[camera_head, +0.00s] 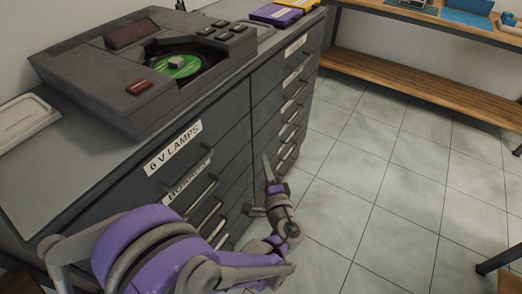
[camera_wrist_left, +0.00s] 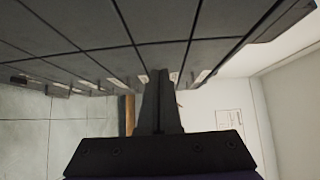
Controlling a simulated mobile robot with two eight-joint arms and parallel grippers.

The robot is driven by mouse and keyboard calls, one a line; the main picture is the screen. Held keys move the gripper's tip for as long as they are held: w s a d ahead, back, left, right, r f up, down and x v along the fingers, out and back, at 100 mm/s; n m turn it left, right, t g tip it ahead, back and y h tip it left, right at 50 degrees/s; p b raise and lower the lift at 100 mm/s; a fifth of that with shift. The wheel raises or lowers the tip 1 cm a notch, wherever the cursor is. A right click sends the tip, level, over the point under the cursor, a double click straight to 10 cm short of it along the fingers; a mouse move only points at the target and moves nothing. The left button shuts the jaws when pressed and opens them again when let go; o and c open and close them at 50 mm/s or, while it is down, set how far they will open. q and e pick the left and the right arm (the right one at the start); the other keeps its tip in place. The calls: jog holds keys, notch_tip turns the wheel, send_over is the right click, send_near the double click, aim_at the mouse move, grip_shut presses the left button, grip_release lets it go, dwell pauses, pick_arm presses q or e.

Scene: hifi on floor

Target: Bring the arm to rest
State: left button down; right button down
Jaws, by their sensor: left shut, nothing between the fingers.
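My left arm (camera_head: 150,245), purple and grey, comes in at the bottom of the head view and reaches along the front of a dark grey drawer cabinet (camera_head: 232,120). My left gripper (camera_head: 267,168) points up beside the drawer fronts, over the floor side. In the left wrist view its fingers (camera_wrist_left: 160,100) are together with nothing between them, below the dark cabinet panels that fill the top of that view. Whether the gripper touches the cabinet I cannot tell. My right gripper is not in view.
On the cabinet top stand a grey disc player (camera_head: 105,75) with a green disc (camera_head: 178,65), a white tray (camera_head: 22,120) and purple and yellow boxes (camera_head: 276,14). A wooden shelf bench (camera_head: 420,77) runs along the back. The tiled floor (camera_head: 385,190) on the right is clear.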

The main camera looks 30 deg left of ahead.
pick_arm(q)
jog(key=shift+v, duration=0.9)
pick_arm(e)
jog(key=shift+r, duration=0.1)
